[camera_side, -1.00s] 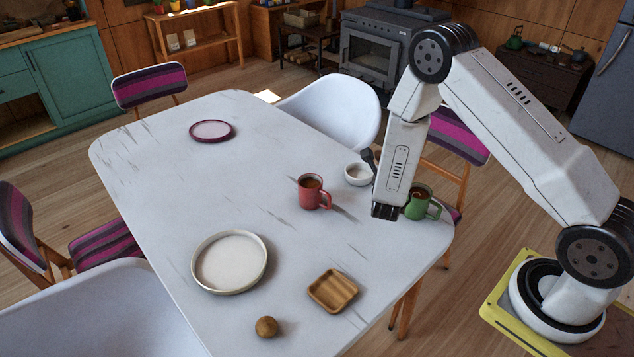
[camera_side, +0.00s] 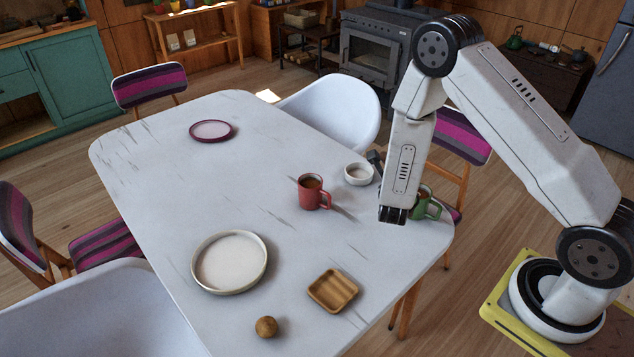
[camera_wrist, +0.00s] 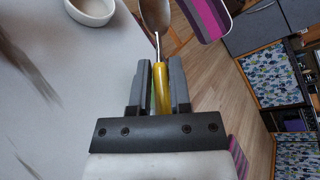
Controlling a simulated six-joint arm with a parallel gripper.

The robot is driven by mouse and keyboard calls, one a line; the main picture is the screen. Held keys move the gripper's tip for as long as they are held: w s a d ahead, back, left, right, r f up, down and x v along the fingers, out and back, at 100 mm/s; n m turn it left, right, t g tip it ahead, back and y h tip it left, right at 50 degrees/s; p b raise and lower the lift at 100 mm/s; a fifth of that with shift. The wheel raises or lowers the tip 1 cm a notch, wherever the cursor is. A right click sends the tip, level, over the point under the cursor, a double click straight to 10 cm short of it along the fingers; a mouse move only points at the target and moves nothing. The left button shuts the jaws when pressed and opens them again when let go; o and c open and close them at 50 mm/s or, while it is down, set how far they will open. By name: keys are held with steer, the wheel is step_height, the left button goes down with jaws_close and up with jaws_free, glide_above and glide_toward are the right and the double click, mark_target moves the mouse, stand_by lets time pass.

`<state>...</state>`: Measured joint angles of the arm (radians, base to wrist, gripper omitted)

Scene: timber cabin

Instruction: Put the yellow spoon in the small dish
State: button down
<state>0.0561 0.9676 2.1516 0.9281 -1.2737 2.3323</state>
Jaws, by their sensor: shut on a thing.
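My gripper (camera_side: 393,214) hangs over the right edge of the table, in front of the green mug. In the wrist view my gripper (camera_wrist: 160,72) is shut on the yellow handle of the spoon (camera_wrist: 162,88). The spoon's metal bowl extends beyond the fingertips, towards the top of that view. I cannot make out the spoon in the side view. The small dish (camera_side: 359,173) is white and round, on the table to the upper left of my gripper. It also shows, cut off, at the top left of the wrist view (camera_wrist: 91,19). Its visible inside looks empty.
The green mug (camera_side: 424,205) is partly hidden behind my gripper. A red mug (camera_side: 309,194) stands left of the dish. A large plate (camera_side: 229,263), a wooden tray (camera_side: 333,291), a round brown item (camera_side: 266,326) and a purple-rimmed plate (camera_side: 211,131) lie farther off.

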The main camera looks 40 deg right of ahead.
mark_target(385, 156)
steer(key=shift+w+d+r+n+t+y, duration=0.15)
steer(key=shift+w+d+n+t+y, duration=0.1)
steer(key=shift+w+n+t+y, duration=0.25)
steer(key=shift+w+d+r+n+t+y, duration=0.1)
steer(key=shift+w+d+n+t+y, duration=0.25)
steer(key=shift+w+n, duration=0.35)
steer(key=n+y, duration=0.1)
steer(key=w+n+y, duration=0.1)
steer(key=w+t+y, duration=0.1)
steer(key=shift+w+d+r+n, duration=0.2)
steer(key=shift+d+r+n, duration=0.2)
steer(key=n, duration=0.1)
steer(key=n+y, duration=0.1)
steer(key=d+y, duration=0.1)
steer(key=shift+w+r+n+t, duration=0.25)
steer(key=shift+r+n+t, duration=0.1)
steer(key=shift+r+n, duration=0.05)
steer(key=shift+s+d+r+n+y, duration=0.15)
steer(key=shift+d+n+y, duration=0.1)
steer(key=shift+n+y, duration=0.4)
steer(key=shift+s+d+r+n+y, duration=0.15)
steer(key=shift+d+n+y, duration=0.1)
steer(key=shift+n+y, duration=0.4)
